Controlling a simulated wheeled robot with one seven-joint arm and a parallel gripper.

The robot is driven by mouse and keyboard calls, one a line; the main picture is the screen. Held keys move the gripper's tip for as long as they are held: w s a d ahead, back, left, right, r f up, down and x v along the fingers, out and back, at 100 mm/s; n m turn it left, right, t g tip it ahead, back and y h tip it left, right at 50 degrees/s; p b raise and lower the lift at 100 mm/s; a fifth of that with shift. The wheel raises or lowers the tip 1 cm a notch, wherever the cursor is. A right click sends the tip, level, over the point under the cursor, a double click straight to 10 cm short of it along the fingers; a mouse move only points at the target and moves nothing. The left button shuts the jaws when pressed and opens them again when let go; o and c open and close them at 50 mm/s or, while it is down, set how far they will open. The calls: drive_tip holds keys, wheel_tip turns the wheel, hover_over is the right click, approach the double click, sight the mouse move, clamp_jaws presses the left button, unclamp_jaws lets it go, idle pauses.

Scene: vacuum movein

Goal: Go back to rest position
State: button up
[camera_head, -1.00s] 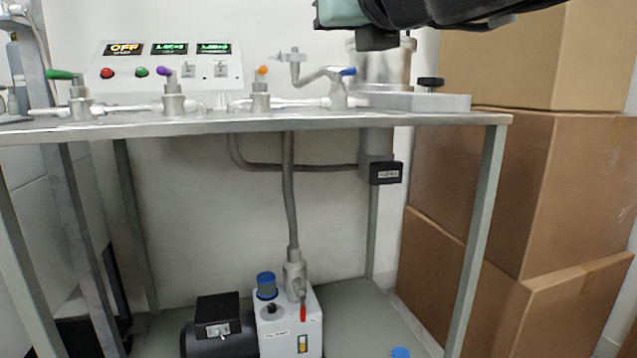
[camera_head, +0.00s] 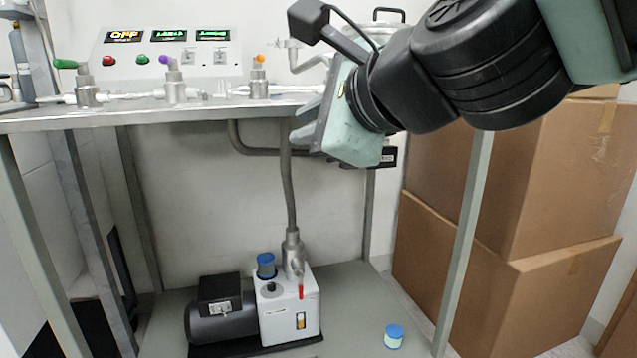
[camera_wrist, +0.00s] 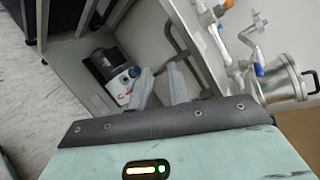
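My gripper (camera_head: 306,121) hangs at the front edge of the steel bench in the head view, pointing left. In the wrist view the gripper (camera_wrist: 162,86) shows two grey fingers with a gap between them and nothing held. My arm comes in from the upper right and covers the right end of the bench top. The vacuum pump (camera_head: 287,312), white with a black motor, stands on the lower shelf below my gripper; it also shows in the wrist view (camera_wrist: 120,85).
The bench top (camera_head: 150,114) carries valves with green (camera_head: 66,64), purple and orange handles. A control panel (camera_head: 165,55) stands behind. A blue-capped jar (camera_head: 393,337) sits on the lower shelf. Cardboard boxes (camera_head: 560,180) stack at the right. A metal vessel (camera_wrist: 280,82) shows in the wrist view.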

drive_tip(key=s+d+f+n+g+h, duration=0.1)
drive_tip(key=s+d+f+n+g, duration=0.2)
drive_tip(key=f+n, duration=0.35)
drive_tip(key=s+f+n+g+h, duration=0.1)
drive_tip(key=s+f+n+g, duration=0.2)
drive_tip(key=s+f+n, duration=0.4)
drive_tip(key=s+d+f+n+g+h+p, duration=0.2)
drive_tip(key=s+d+f+n+g+h, duration=0.15)
drive_tip(key=d+f+n, duration=0.2)
drive_tip(key=s+d+f+n+g+h+p, duration=0.1)
drive_tip(key=s+d+f+n+g+h, duration=0.1)
drive_tip(key=s+d+f+n, duration=0.4)
wheel_tip(320, 180, up, 38)
drive_tip(key=w+p, duration=0.1)
drive_tip(key=p, duration=3.6)
drive_tip(key=shift+w+d+m, duration=0.15)
drive_tip(key=shift+d+m, duration=0.15)
drive_tip(key=shift+r, duration=0.1)
